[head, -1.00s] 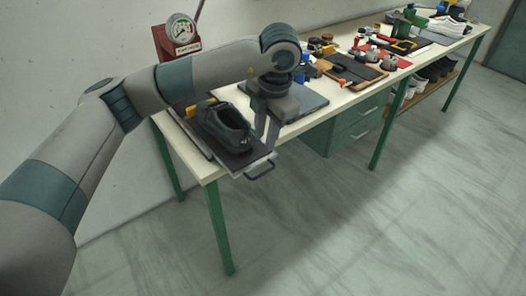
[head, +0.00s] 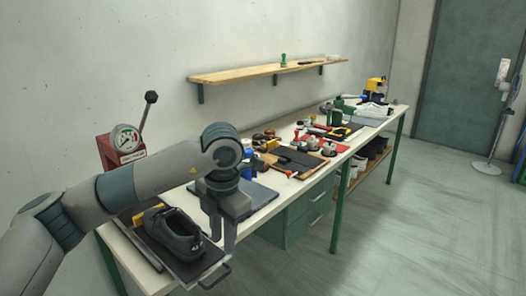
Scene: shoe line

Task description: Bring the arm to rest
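My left arm comes in from the left and reaches over the near end of the bench. My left gripper (head: 223,239) points down, its two fingers apart with nothing seen between them. It is just right of a dark shoe (head: 173,232), which sits on a tray with a handle (head: 208,276) at the bench's near end. I cannot tell whether the gripper touches the shoe. My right arm and gripper are not in view.
A red gauge press (head: 124,148) with a lever stands behind my arm. The long bench (head: 137,262) carries a dark mat (head: 258,196), tools, and white shoes (head: 372,110) at its far end. A wall shelf (head: 235,75) hangs above.

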